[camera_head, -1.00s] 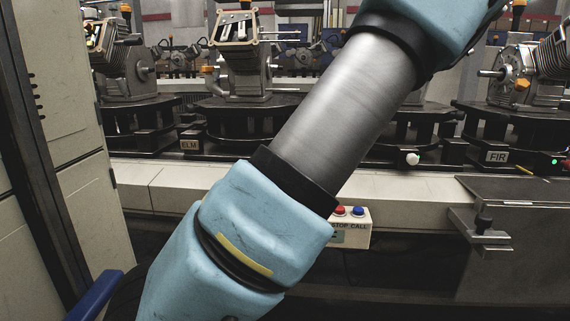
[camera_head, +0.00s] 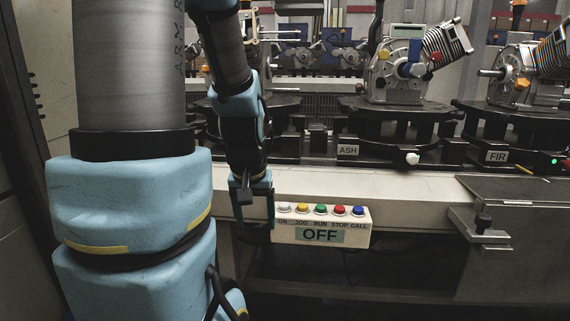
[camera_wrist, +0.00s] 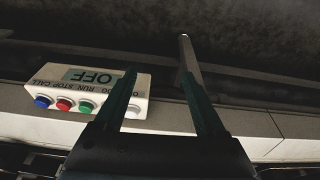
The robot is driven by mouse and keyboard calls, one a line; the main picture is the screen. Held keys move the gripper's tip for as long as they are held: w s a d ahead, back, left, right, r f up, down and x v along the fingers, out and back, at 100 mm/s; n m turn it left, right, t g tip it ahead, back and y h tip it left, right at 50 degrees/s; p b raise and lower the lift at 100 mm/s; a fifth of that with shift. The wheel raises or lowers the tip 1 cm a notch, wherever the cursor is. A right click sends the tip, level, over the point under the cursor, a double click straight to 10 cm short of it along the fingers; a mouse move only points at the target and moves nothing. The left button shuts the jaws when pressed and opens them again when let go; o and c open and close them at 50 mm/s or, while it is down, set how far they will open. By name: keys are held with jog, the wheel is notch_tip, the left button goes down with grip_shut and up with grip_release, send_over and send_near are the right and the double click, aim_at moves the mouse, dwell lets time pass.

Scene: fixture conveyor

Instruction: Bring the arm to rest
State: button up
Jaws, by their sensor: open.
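My gripper (camera_head: 254,203) hangs in front of the conveyor's front edge, pointing down, just left of the control box. In the wrist view my gripper (camera_wrist: 165,95) shows its two dark fingers spread apart with no object between them. One finger overlaps the end of the control box in that view; I cannot tell whether it touches. My arm's blue and grey links fill the left of the head view and hide part of the conveyor behind.
The control box (camera_head: 330,235) reads OFF and has several coloured buttons; it also shows in the wrist view (camera_wrist: 110,85). Fixtures labelled ASH (camera_head: 348,150) and FIR (camera_head: 496,156) stand on the conveyor. A grey side table (camera_head: 520,190) is at right, a cabinet at left.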

jog(key=s+f+g+b, duration=0.1)
jog(key=s+f+b, duration=0.3)
jog(key=f+b, duration=0.65)
notch_tip(320, 180, up, 30)
jog(key=p, duration=3.2)
jog(key=shift+r, duration=0.25)
